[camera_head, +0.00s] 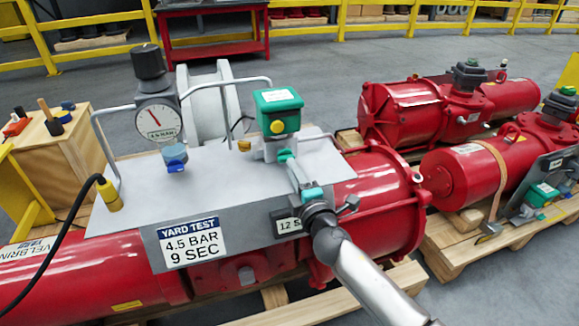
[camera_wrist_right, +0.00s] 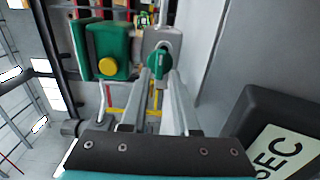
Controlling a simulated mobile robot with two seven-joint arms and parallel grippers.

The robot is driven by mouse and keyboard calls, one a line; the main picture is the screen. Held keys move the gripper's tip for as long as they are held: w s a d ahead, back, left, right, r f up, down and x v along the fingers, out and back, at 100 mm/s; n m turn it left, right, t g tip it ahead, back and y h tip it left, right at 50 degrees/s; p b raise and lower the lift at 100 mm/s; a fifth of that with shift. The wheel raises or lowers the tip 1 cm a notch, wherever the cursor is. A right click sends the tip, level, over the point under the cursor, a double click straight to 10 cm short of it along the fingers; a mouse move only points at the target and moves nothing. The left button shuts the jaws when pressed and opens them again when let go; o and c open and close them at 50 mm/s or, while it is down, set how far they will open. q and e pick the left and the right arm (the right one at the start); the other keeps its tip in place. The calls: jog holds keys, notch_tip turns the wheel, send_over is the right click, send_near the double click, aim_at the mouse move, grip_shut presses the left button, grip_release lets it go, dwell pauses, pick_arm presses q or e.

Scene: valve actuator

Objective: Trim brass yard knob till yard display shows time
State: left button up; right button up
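The brass knob (camera_head: 244,146) is a small gold-coloured knob on the left of the grey fitting on the grey panel. I cannot make it out in the right wrist view. My right gripper (camera_head: 289,162) points at the right side of this fitting. Its fingertips (camera_wrist_right: 159,76) are at a green knob (camera_wrist_right: 158,62), with a gap between the fingers; whether they touch it is unclear. The yard display (camera_head: 289,225) reads "12 S", its right part hidden by my gripper; "SEC" shows in the right wrist view (camera_wrist_right: 280,155). A sign (camera_head: 190,243) reads "YARD TEST 4.5 BAR 9 SEC".
A green box with a yellow button (camera_head: 277,110) stands just above the fitting. A gauge (camera_head: 158,122) with a black knob (camera_head: 149,62) and a grey handle frame (camera_head: 104,150) stand left. Other red actuators (camera_head: 480,172) lie on pallets at right.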

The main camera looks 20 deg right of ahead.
aim_at(285, 154)
pick_arm(q)
jog(key=shift+r+b, duration=0.3)
jog(key=shift+r, duration=0.55)
pick_arm(e)
jog(key=shift+w, duration=1.6)
grip_shut()
